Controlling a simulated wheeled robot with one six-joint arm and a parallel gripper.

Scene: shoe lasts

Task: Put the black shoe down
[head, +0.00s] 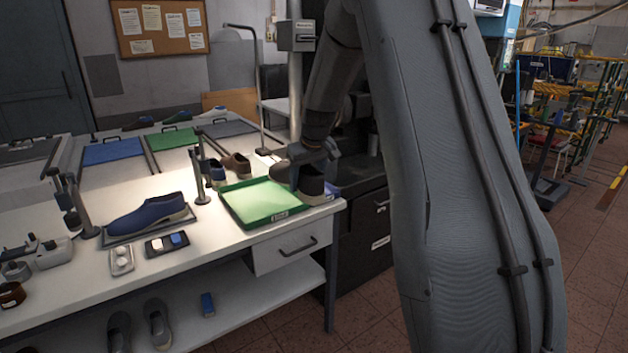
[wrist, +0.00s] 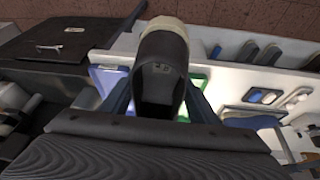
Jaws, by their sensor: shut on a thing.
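The black shoe (wrist: 160,65) with a pale sole fills the middle of the wrist view. My gripper (wrist: 160,98) is shut on it, with one finger on each side. The tray's visible floor is bare. I cannot tell whether the shoe touches the tray. My arm hides part of the area behind the shoe.
A blue shoe (head: 148,216) sits on a stand at the left of the white table (head: 225,250). A brown shoe (head: 237,165) and small posts stand behind the green tray. A dark cabinet (head: 362,235) is right of the table. More shoes lie on the lower shelf.

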